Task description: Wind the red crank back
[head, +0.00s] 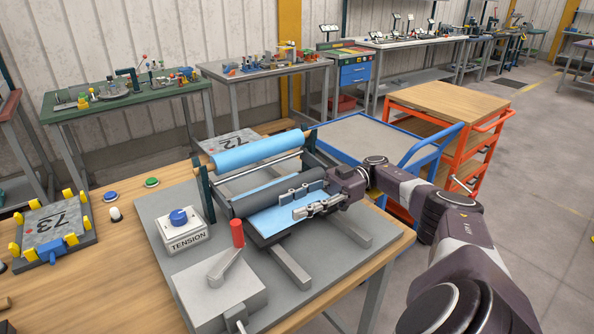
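The red crank is a red upright knob (237,232) on a grey lever arm (226,264), mounted on a grey box (222,290) at the front of the machine. The lever slants from the box up to the knob. My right gripper (302,212) reaches in from the right over the light blue sheet (277,222), in front of the dark roller. It is apart from the crank, to its right and farther back. Its fingers blend with grey metal parts behind, so their opening is unclear. My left gripper is not in view.
A TENSION box with a blue knob (179,217) stands behind the crank. A blue roll (256,150) lies across the machine's back. A clamp plate marked 73 (52,226) and push buttons are at left. An orange cart (448,102) and blue trolley (362,136) stand beyond.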

